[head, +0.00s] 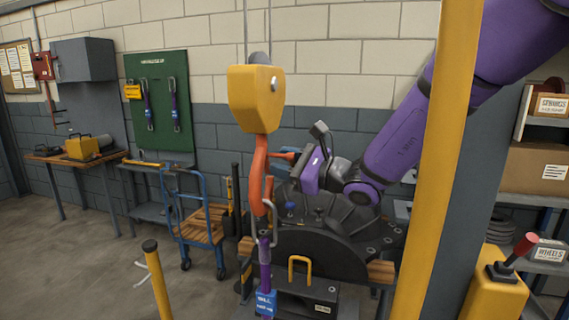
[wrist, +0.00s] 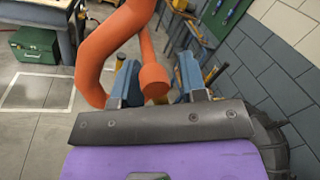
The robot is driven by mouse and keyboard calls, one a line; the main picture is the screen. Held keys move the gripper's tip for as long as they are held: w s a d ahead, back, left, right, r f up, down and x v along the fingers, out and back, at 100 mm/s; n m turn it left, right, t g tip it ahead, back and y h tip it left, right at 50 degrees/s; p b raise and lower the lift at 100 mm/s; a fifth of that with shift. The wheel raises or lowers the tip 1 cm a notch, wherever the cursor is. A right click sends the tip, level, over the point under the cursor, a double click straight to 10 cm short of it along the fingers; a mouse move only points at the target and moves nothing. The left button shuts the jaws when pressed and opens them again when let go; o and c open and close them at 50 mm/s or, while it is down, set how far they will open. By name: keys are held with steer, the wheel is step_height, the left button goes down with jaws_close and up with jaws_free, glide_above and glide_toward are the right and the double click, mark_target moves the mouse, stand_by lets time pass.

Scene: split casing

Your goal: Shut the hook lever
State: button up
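The orange hook (head: 260,175) hangs below a yellow hoist block (head: 256,97) in the head view. Its curved body also shows in the wrist view (wrist: 98,60). A short orange lever with a rounded end (wrist: 153,80) sticks out from the hook towards my gripper; it shows in the head view (head: 284,155) too. My gripper (wrist: 158,78) is open, its two blue-grey fingers on either side of the lever. The lever end sits nearer the left finger. I cannot tell whether they touch. In the head view my gripper (head: 299,160) is just right of the hook.
A metal link and purple sling (head: 264,255) hang under the hook. The dark casing (head: 320,235) stands on a bench behind and below. A yellow post (head: 435,160) stands at the right. A blue cart (head: 200,225) is at the left, with open floor before it.

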steer(key=v, duration=1)
steer(key=shift+s+d, duration=0.25)
steer(key=shift+d, duration=0.1)
